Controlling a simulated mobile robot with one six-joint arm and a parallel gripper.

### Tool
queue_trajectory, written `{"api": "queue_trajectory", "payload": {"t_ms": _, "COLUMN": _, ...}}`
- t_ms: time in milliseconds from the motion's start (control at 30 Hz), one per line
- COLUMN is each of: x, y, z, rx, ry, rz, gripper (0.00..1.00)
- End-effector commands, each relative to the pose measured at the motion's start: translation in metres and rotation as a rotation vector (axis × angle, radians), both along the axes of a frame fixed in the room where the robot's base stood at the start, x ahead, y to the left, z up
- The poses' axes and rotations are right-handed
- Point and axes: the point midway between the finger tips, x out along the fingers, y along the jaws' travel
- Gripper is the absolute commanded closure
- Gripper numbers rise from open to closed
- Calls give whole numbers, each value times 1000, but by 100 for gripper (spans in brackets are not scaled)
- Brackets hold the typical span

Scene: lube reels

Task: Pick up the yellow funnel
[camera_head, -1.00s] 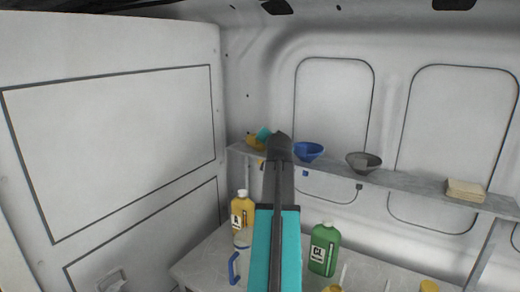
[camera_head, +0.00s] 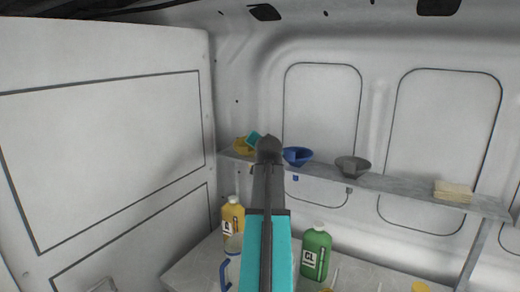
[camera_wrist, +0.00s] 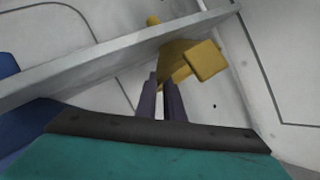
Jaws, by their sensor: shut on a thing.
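The yellow funnel (camera_head: 243,145) is at the left end of the grey shelf in the head view, partly hidden behind my arm. In the wrist view the yellow funnel (camera_wrist: 178,58) shows just beyond the fingertips, with a flat yellow tab (camera_wrist: 207,61) at its side. My gripper (camera_wrist: 161,85) has its two dark fingers close together, shut on the funnel. The exact contact is hard to make out. In the head view the gripper's fingers are mostly hidden by my arm.
A blue funnel (camera_head: 298,156) and a grey funnel (camera_head: 352,167) sit to the right on the shelf (camera_head: 400,185), with a tan stack (camera_head: 453,190) farther right. Below, a yellow bottle (camera_head: 233,217), a green bottle (camera_head: 316,254) and a jug (camera_head: 232,262) stand on the bench.

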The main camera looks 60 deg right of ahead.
Motion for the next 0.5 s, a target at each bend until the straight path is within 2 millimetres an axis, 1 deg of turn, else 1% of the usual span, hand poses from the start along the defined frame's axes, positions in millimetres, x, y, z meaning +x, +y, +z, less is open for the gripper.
{"api": "queue_trajectory", "payload": {"t_ms": 267, "x": 1, "y": -1, "z": 28, "rx": -4, "ry": -3, "rz": 0, "gripper": 100}}
{"api": "queue_trajectory", "payload": {"t_ms": 500, "x": 1, "y": -3, "z": 67, "rx": -7, "ry": -3, "rz": -1, "gripper": 100}}
